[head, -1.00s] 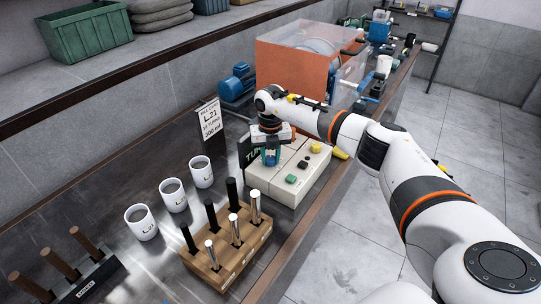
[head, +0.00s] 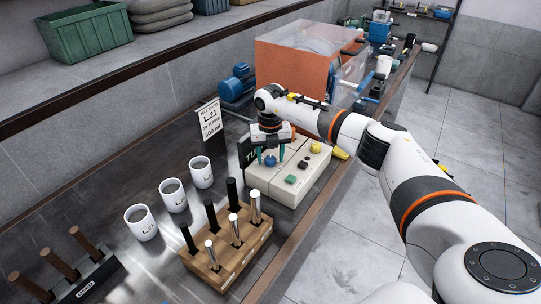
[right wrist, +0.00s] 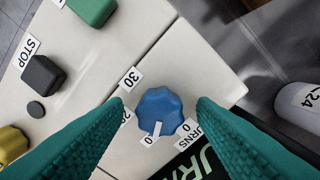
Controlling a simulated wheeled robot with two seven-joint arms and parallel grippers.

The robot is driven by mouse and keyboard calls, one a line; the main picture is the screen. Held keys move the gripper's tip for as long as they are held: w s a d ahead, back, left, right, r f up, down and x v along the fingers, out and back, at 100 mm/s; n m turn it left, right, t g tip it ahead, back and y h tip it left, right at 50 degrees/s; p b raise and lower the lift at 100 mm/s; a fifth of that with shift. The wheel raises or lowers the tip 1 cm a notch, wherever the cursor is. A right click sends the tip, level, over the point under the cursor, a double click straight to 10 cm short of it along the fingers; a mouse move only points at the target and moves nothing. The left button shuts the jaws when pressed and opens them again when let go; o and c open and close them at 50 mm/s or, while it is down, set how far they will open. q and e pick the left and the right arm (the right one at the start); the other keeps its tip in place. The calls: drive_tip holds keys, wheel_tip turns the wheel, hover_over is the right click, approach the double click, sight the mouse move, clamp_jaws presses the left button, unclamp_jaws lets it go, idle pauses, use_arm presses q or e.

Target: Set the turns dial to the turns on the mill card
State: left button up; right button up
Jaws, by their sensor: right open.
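The turns dial is a blue lobed knob (right wrist: 160,107) on a pale control box (head: 288,190); it also shows in the head view (head: 270,161). Labels around it include 30, 20 and 0. Its white pointer line meets a partly covered label ending in 0, between 20 and 0. My right gripper (right wrist: 162,104) is open, with green fingers either side of the dial and visible gaps. The mill card (head: 209,120) stands behind the box to the left; it shows L21 and a small turns line that appears to read 10. My left gripper is not in view.
The box also carries a green button (head: 291,179), a black STOP button (right wrist: 43,74) and a yellow knob (head: 316,147). White mugs (head: 201,172) and a wooden rack of rods (head: 228,247) stand nearby. An orange-sided machine (head: 290,75) is behind.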

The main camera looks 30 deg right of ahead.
sight(270, 158)
wheel_tip(270, 158, up, 12)
drive_tip(key=b, duration=0.3)
drive_tip(key=shift+s+d+f, duration=0.1)
drive_tip(key=shift+f, duration=0.1)
idle(0.4)
